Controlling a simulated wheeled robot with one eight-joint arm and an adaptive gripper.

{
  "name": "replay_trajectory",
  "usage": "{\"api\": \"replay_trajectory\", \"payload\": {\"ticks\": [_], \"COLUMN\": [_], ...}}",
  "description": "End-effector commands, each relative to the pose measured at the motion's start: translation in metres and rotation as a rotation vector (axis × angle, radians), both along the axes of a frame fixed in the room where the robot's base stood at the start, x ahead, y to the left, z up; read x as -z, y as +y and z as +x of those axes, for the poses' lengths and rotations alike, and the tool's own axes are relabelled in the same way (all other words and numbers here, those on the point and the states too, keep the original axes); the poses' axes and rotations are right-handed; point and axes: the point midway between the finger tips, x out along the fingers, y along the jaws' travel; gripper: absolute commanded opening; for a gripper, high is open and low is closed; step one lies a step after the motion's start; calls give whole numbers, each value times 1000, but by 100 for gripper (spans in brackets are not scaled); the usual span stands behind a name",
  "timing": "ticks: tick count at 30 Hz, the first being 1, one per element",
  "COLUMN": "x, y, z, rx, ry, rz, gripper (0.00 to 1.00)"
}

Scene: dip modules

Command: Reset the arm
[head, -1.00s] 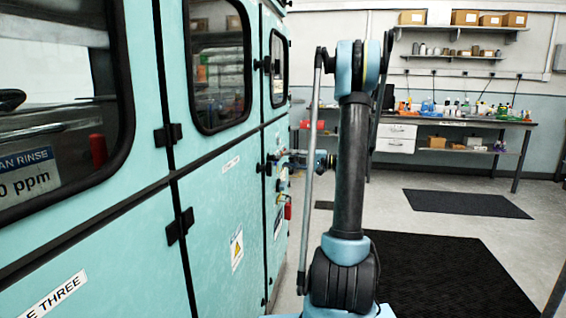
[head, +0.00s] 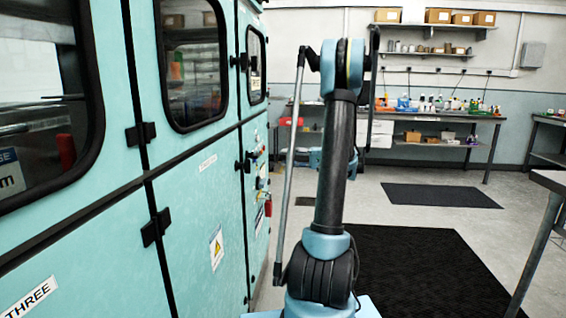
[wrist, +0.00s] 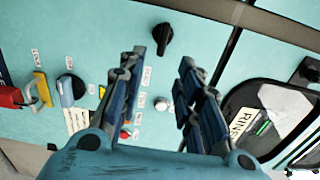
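My gripper (wrist: 168,72) shows in the wrist view with its two dark blue fingers apart and nothing between them. It faces the teal cabinet's control panel (wrist: 110,45), seen tilted. On the panel are a black knob (wrist: 162,39), a blue and black switch (wrist: 71,88), a white button (wrist: 162,104) and a red part beside a yellow hasp (wrist: 42,90). I cannot tell the gap to the panel. In the head view my arm (head: 333,160) stands raised with its end folded down behind it, so the fingers are mostly hidden there.
The teal cabinet (head: 203,215) fills the left, close to my arm. A dark mat (head: 420,270) lies on the floor ahead, with a smaller mat (head: 440,195) beyond. A table (head: 548,182) stands at the right edge. A workbench (head: 440,117) with bottles lines the back wall.

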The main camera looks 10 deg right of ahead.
Motion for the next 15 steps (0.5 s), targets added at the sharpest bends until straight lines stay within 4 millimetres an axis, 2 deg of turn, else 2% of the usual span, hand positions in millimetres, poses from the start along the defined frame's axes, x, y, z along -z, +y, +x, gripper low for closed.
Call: {"api": "replay_trajectory", "payload": {"ticks": [4, 8, 15], "x": [-1, -2, 5], "y": [12, 34, 73], "z": [-7, -22, -63], "rx": [-6, -13, -28], "ry": [16, 50, 115], "rz": [-34, -108, -286], "gripper": [32, 32, 32]}}
